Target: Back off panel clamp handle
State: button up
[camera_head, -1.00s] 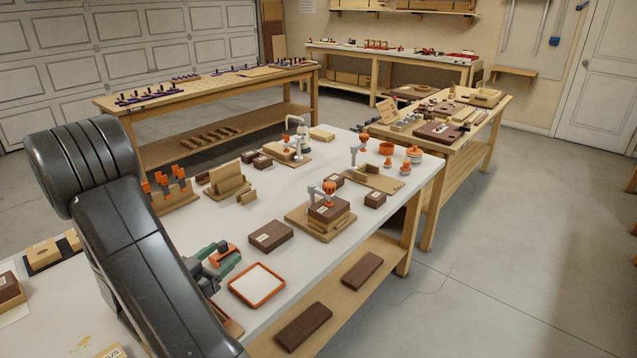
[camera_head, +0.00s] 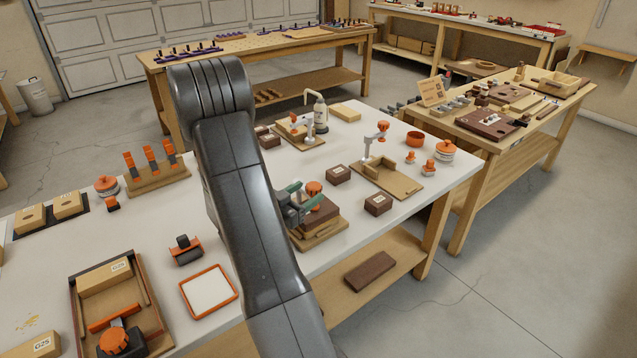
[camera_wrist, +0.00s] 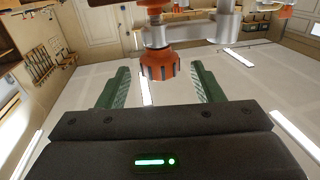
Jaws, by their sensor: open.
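The clamp handle is an orange knob (camera_head: 314,187) above a dark brown block (camera_head: 321,213) on a wooden base (camera_head: 318,238). In the wrist view the orange ridged knob (camera_wrist: 158,65) hangs from a grey clamp arm (camera_wrist: 190,30). My gripper (camera_head: 305,198) is at this clamp, its green fingers near the knob. In the wrist view my gripper (camera_wrist: 160,72) is open, with one finger on each side of the knob and visible gaps to both. My arm hides part of the block and base in the head view.
A second clamp fixture (camera_head: 400,182) stands to the right, and another (camera_head: 288,134) is behind. Small brown blocks (camera_head: 378,204) (camera_head: 338,174) lie close to the base. An orange-rimmed tray (camera_head: 230,280) lies at the front left.

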aim_at(318, 185)
jog(key=shift+p+x, duration=0.35)
jog(key=shift+x, duration=2.4)
jog(key=c, duration=1)
jog(key=shift+o, duration=0.2)
